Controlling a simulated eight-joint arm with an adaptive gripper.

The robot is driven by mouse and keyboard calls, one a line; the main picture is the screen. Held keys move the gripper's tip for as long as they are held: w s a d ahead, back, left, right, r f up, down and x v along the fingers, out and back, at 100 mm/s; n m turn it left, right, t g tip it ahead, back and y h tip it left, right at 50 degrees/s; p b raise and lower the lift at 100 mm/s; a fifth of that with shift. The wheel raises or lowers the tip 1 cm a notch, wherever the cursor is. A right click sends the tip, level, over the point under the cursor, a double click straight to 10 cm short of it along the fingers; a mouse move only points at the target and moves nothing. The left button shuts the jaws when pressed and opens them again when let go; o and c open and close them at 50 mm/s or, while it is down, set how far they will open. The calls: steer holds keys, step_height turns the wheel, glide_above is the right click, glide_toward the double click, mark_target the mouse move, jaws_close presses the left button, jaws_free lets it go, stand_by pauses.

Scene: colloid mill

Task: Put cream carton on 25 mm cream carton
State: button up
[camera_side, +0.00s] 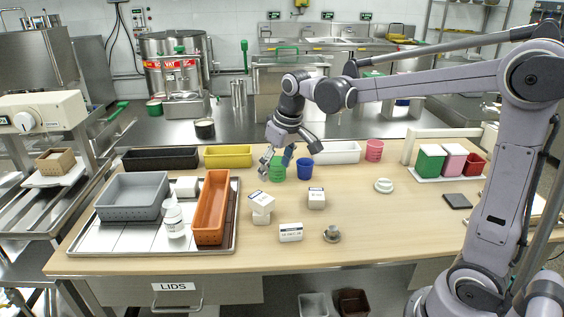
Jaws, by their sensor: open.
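Several small cream-white cartons stand on the wooden table. An upper carton (262,202) sits turned on top of a lower carton (260,218), left of the table's middle. A carton with a dark label (316,198) stands to their right, and a wider carton with printed text (290,232) stands in front. Which one is the 25 mm carton cannot be read. My gripper (275,165) is open and empty, behind the stacked pair. Its fingers are around or just in front of a green cup (278,174); I cannot tell whether they touch it.
A metal tray (110,238) at left holds a grey bin (132,197), an orange bin (212,207), a white jar (174,222) and a white block (187,187). A blue cup (305,169) stands near my gripper. A metal knob-like piece (332,234) lies in front. The table's right-centre is mostly clear.

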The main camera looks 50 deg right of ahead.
steer(key=s+a+f+t, duration=0.1)
steer(key=s+a+t, duration=0.1)
steer(key=s, duration=0.6)
steer(key=s+a+f+t, duration=0.1)
steer(key=s+a+t, duration=0.1)
steer(key=s, duration=0.7)
steer(key=shift+f, duration=0.35)
